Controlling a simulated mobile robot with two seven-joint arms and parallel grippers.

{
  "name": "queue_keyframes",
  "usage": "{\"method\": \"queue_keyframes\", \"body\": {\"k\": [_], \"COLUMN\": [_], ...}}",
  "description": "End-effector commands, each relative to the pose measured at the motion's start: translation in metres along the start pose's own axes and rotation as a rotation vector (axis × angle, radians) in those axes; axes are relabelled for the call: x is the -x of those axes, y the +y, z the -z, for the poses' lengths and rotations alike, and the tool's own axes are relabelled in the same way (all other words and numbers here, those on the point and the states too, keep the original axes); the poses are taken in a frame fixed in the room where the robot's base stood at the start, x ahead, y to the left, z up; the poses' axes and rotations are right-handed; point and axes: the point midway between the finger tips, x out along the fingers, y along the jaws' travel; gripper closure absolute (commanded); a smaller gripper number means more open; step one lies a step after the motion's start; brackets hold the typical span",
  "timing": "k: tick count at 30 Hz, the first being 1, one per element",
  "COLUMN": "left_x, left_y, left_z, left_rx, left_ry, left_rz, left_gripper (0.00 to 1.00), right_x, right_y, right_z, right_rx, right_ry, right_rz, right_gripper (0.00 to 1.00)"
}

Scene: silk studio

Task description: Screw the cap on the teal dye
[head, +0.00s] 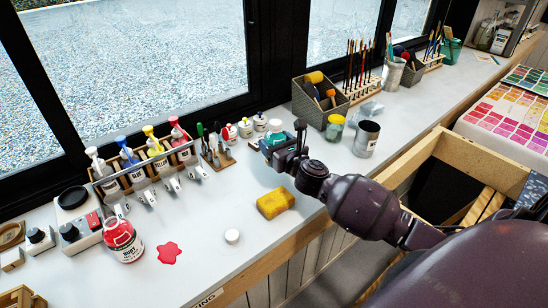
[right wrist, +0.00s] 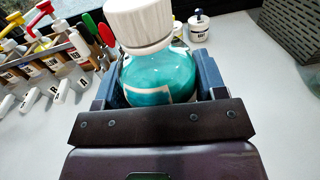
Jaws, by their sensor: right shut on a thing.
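The teal dye (head: 276,138) is a round glass bottle at the back middle of the counter in the head view, partly hidden by my right gripper (head: 282,148). In the right wrist view the teal bottle (right wrist: 160,76) sits between the two fingers of the right gripper (right wrist: 158,85), which is shut on its body. A white ribbed cap (right wrist: 139,24) sits at the top of this bottle; whether it is screwed tight I cannot tell. Another white cap (head: 232,236) lies alone on the counter near the front edge. My left gripper is not in view.
A ruby bottle (head: 122,240) stands at the left beside a red puddle (head: 169,252). A yellow sponge (head: 274,203) lies in front of my right gripper. A rack of pump bottles (head: 145,170), small pots (head: 246,128) and a metal cup (head: 366,138) stand around. The front middle counter is mostly clear.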

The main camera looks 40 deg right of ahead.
Motion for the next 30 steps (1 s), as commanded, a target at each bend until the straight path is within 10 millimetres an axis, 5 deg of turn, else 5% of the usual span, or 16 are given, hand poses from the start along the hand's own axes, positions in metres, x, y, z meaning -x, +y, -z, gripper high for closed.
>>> {"method": "queue_keyframes", "body": {"k": [11,21,30], "left_x": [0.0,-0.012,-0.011], "left_y": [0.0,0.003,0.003], "left_z": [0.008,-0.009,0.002], "left_rx": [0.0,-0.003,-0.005], "left_ry": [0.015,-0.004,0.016], "left_rz": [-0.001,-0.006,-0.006], "left_gripper": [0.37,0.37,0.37], "right_x": [0.0,0.0,0.0], "right_y": [0.0,0.0,0.0], "right_z": [0.001,0.044,0.042], "right_rx": [0.0,-0.002,0.0], "right_ry": [-0.003,0.003,-0.002], "right_rz": [0.0,0.001,-0.001], "right_gripper": [1.0,1.0,1.0]}}
